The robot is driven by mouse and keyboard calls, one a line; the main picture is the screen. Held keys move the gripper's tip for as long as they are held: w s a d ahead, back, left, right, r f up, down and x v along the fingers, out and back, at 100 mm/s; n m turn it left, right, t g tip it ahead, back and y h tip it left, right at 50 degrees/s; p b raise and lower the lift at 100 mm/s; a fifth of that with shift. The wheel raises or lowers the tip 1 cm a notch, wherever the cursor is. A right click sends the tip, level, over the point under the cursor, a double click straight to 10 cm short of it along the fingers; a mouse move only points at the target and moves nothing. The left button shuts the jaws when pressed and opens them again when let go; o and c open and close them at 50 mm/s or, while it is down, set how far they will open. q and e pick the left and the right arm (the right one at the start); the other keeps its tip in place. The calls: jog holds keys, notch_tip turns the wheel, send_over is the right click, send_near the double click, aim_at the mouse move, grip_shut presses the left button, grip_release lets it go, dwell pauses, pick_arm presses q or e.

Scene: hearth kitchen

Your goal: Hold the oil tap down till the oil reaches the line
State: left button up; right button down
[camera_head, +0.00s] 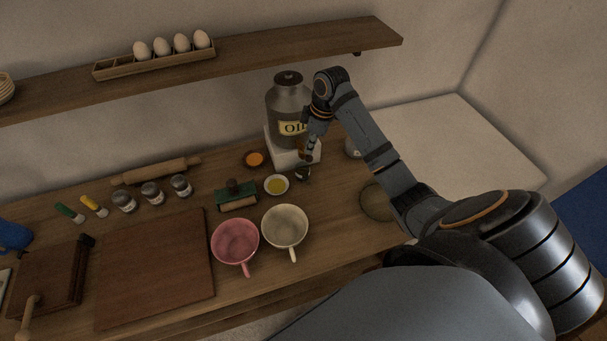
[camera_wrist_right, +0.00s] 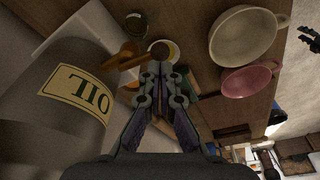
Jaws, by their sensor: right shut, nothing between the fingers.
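The grey oil can (camera_head: 288,98), labelled "Oil", stands on a white block (camera_head: 280,155) at the back of the counter. In the right wrist view the can (camera_wrist_right: 60,110) fills the left side. A brass-coloured tap with a wooden-looking lever (camera_wrist_right: 128,62) shows just ahead of the fingertips. My right gripper (camera_head: 307,156) is shut and empty in front of the can; it also shows in the wrist view (camera_wrist_right: 160,75). I cannot tell whether its fingertips touch the lever.
A shelf (camera_head: 340,38) with an egg rack overhangs the back. Cutting board (camera_head: 155,265) lies left.

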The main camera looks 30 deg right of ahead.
jog(key=shift+f, duration=0.1)
dwell(0.4)
jog(key=shift+f+b, duration=0.7)
jog(key=shift+f, duration=1.4)
jog(key=shift+r, duration=0.1)
notch_tip(320, 180, up, 7)
jog(key=p, duration=0.7)
jog(key=shift+p, duration=0.3)
jog(key=shift+r, duration=0.15)
jog(key=shift+f, duration=0.2)
